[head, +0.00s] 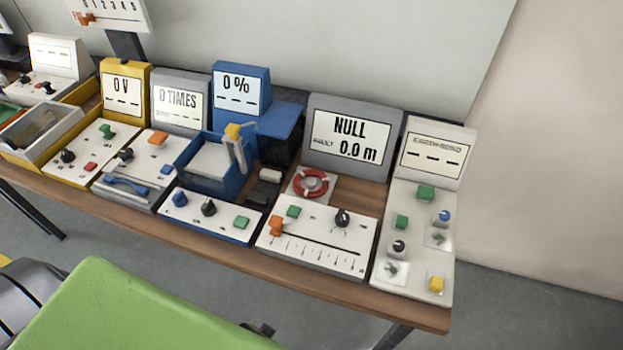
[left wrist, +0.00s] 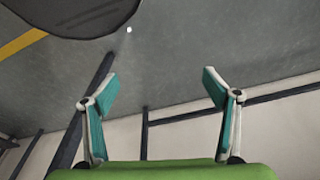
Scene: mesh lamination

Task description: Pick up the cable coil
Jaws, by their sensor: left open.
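The cable coil (head: 311,183) is a red ring with pale bands. It lies flat on a small white plate on the table, just below the grey display reading NULL and 0.0 m. No gripper is near it in the head view. My left gripper (left wrist: 160,88) shows in the left wrist view with its two teal fingers spread wide and nothing between them. Behind it are the grey floor and a pale wall, and the coil is not in that view. My right gripper is in neither view.
The wooden table (head: 330,283) carries several instrument stations with knobs and buttons. A blue station (head: 240,90) with a yellow-topped part stands left of the coil, and a white control panel (head: 412,240) stands right. A small dark block (head: 263,190) lies close left of the coil.

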